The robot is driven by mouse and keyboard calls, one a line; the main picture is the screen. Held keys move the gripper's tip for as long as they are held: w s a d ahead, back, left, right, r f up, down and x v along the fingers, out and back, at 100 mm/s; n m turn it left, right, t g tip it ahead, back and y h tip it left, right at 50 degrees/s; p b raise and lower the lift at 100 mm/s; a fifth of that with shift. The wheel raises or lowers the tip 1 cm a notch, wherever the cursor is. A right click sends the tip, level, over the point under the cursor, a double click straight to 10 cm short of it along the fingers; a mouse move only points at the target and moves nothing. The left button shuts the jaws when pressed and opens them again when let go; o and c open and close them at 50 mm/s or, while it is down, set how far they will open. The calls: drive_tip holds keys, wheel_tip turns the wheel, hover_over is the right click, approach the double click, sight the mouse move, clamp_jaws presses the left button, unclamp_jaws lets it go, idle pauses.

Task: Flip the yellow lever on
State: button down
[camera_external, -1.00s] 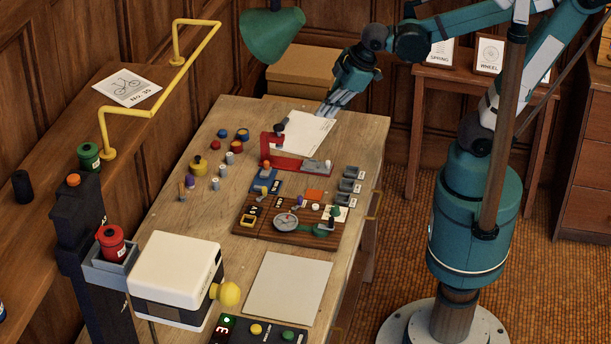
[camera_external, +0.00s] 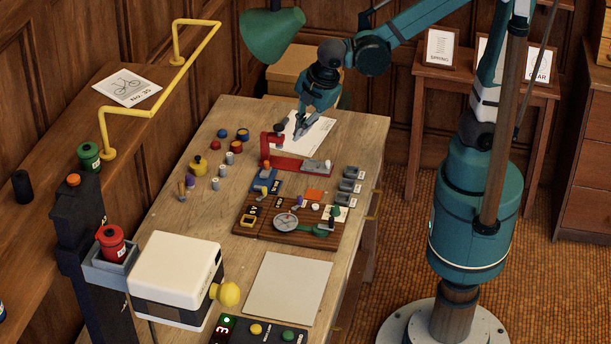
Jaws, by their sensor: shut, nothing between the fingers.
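A small yellow-framed piece (camera_external: 248,219) sits at the left end of the dark wooden board (camera_external: 262,232) on the desk. It may be the yellow lever, but it is too small to tell, and so is its position. My gripper (camera_external: 299,136) points down above the back of the desk, over the white paper sheet (camera_external: 318,134) and behind the red clamp-shaped stand (camera_external: 285,162). It is shut and empty, well apart from the wooden board.
The red stand and a blue block with an orange knob (camera_external: 265,180) stand between my gripper and the board. Several small pots (camera_external: 198,166) stand left. A green lamp shade (camera_external: 272,35) hangs beside my arm. A white box (camera_external: 175,265) with a yellow knob (camera_external: 229,293) is in front.

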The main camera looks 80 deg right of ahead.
drive_tip(key=w+a+f+n+h+p, duration=0.1)
drive_tip(key=w+a+f+n, duration=0.1)
drive_tip(key=a+f+n, duration=0.3)
drive_tip(key=w+a+f+n+g+h+p, duration=0.1)
drive_tip(key=w+a+f+n+p, duration=0.1)
drive_tip(key=a+f+n, duration=0.3)
drive_tip(key=shift+a+n, duration=0.5)
drive_tip(key=shift+a, duration=1.9)
drive_tip(key=shift+f, duration=0.2)
drive_tip(key=b+x, duration=0.1)
drive_tip(key=x, duration=0.8)
drive_tip(key=shift+s+d+f, duration=0.1)
drive_tip(key=shift+d, duration=0.1)
drive_tip(key=shift+w+d+f, duration=0.15)
drive_tip(key=shift+w+d, duration=0.15)
drive_tip(key=shift+d, duration=0.25)
drive_tip(key=shift+w+d+f, duration=0.1)
drive_tip(key=shift+w+d, duration=0.2)
drive_tip(key=shift+d, duration=0.2)
drive_tip(key=shift+w+d+b, duration=0.3)
drive_tip(key=shift+w+d, duration=0.25)
drive_tip(key=shift+d, duration=0.2)
